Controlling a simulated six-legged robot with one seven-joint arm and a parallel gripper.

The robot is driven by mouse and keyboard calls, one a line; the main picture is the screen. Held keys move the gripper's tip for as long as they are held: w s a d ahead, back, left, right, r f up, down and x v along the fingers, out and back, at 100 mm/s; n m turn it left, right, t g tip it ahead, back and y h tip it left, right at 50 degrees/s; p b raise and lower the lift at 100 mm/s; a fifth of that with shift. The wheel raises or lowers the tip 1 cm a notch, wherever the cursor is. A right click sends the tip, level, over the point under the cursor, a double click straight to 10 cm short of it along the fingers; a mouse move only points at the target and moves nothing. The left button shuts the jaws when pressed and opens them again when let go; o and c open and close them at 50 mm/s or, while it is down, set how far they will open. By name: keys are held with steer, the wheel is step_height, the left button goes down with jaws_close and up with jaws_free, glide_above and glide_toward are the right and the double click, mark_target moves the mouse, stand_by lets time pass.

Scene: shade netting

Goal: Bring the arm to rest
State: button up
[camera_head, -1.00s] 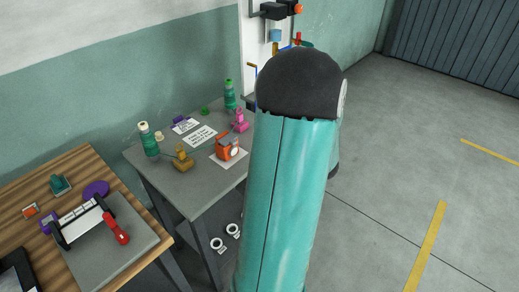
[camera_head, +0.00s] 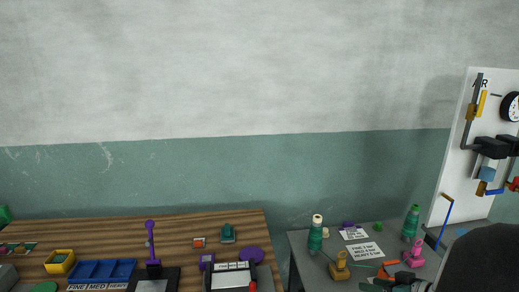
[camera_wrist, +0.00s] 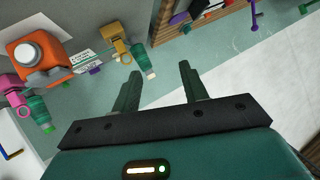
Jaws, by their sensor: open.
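My gripper (camera_wrist: 158,82) shows in the wrist view with its two dark green fingers spread apart and nothing held between them. In the head view the dark rounded end of an arm link of mine fills the lower right corner and hides part of the grey table (camera_head: 300,250). In the wrist view an orange device with a round white knob (camera_wrist: 32,52), a yellow-brown pump-like piece (camera_wrist: 115,42) and a white-capped green bottle (camera_wrist: 143,62) lie beyond the fingers. No finger appears to touch them.
A wooden bench (camera_head: 190,228) at lower left holds blue bins (camera_head: 100,272), a yellow box (camera_head: 60,262) and other small tools. The grey table carries bottles and label cards (camera_head: 365,250). A white panel (camera_head: 455,150) with fittings stands at right. The wall behind is bare.

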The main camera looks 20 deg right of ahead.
steer(key=w+a+r+n+g+y, duration=0.1)
steer(key=a+r+g, duration=0.15)
steer(key=a, duration=0.75)
steer(key=a+r+n+g+y, duration=0.15)
steer(key=a+g, duration=0.25)
steer(key=a, duration=0.5)
steer(key=s+a+r+m+h, duration=0.1)
steer(key=s+a+r+h, duration=0.1)
steer(key=a, duration=0.3)
steer(key=s+a+r+m+h, duration=0.1)
steer(key=s+a+r+h, duration=0.2)
steer(key=a, duration=0.3)
steer(key=shift+s+r+h, duration=0.35)
steer(key=shift+s+r, duration=0.2)
steer(key=shift+r, duration=0.05)
steer(key=shift+a, duration=0.1)
steer(key=shift+c, duration=0.8)
steer(key=shift+d, duration=0.2)
